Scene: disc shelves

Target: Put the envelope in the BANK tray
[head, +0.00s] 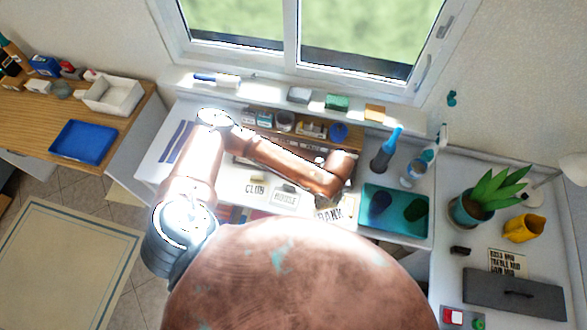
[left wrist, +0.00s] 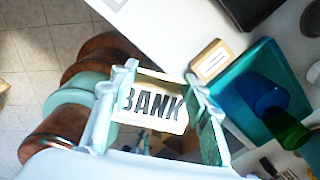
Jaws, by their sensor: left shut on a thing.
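My left gripper (left wrist: 165,95) is over the front edge of the white desk, at the BANK label. In the left wrist view its two fingers stand on either side of the pale face lettered BANK (left wrist: 152,107). In the head view this lettering (head: 329,214) shows just below the end of my arm. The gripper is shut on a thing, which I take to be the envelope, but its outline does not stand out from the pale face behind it. The inside of the BANK tray is hidden. My right gripper is not in view.
CLUB (head: 255,189) and HOUSE (head: 285,198) labels lie left of BANK. A potted plant (head: 478,203) stands farther right.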

